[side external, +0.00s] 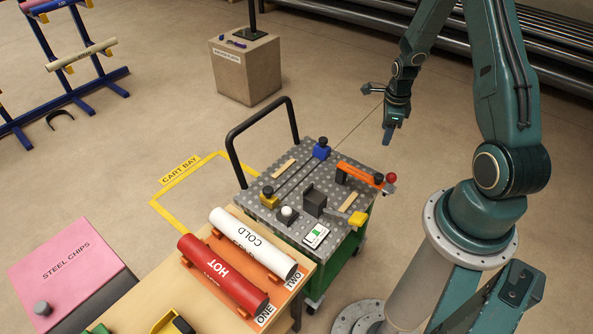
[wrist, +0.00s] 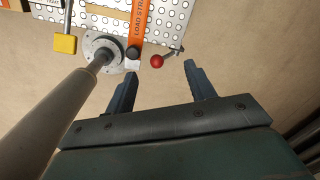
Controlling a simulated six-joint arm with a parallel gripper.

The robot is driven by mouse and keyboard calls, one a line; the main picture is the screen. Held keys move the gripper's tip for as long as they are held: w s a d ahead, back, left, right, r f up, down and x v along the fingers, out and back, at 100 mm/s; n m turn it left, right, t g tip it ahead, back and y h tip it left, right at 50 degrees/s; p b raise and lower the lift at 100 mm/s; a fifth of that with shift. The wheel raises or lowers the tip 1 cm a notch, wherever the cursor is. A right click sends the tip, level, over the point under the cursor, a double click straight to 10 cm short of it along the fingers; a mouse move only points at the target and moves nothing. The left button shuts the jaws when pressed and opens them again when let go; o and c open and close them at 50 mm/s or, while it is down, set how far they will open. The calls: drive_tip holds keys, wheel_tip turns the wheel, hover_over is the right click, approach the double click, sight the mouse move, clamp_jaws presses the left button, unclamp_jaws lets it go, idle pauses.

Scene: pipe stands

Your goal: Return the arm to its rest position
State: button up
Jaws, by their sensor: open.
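My gripper (side external: 391,128) hangs in the air to the upper right of the cart, pointing down. In the wrist view my gripper (wrist: 158,85) has its two fingers apart with nothing between them. Beyond the fingertips lie the edge of the cart's perforated top (wrist: 177,20) and a red ball knob (wrist: 157,61). My arm stands at the right in the side view, bent over at the top.
The cart (side external: 320,160) carries an orange strap bar (side external: 359,173), clamps and blocks. Red HOT (side external: 222,275) and white COLD (side external: 252,243) pipes lie on orange supports on a bench. A pink STEEL CHIPS bin (side external: 65,262) and a pedestal (side external: 245,70) stand apart. Floor around the gripper is clear.

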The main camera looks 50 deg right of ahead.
drive_tip(key=w+a+r+n+t, duration=0.1)
drive_tip(key=a+r+n, duration=0.6)
drive_tip(key=r, duration=0.4)
drive_tip(key=w+a+r+n+t, duration=0.1)
drive_tip(key=w+a+r+n, duration=0.1)
drive_tip(key=a+r+n, duration=0.7)
drive_tip(key=s+a+r+n+t, duration=0.3)
drive_tip(key=s+a+r+n, duration=0.8)
drive_tip(key=s+r+n, duration=0.1)
drive_tip(key=s+n, duration=0.1)
drive_tip(key=n, duration=0.1)
drive_tip(key=shift+s+a+r+n+y, duration=0.15)
drive_tip(key=shift+s+n+y, duration=0.15)
drive_tip(key=shift+s, duration=0.1)
drive_tip(key=shift+w, duration=0.1)
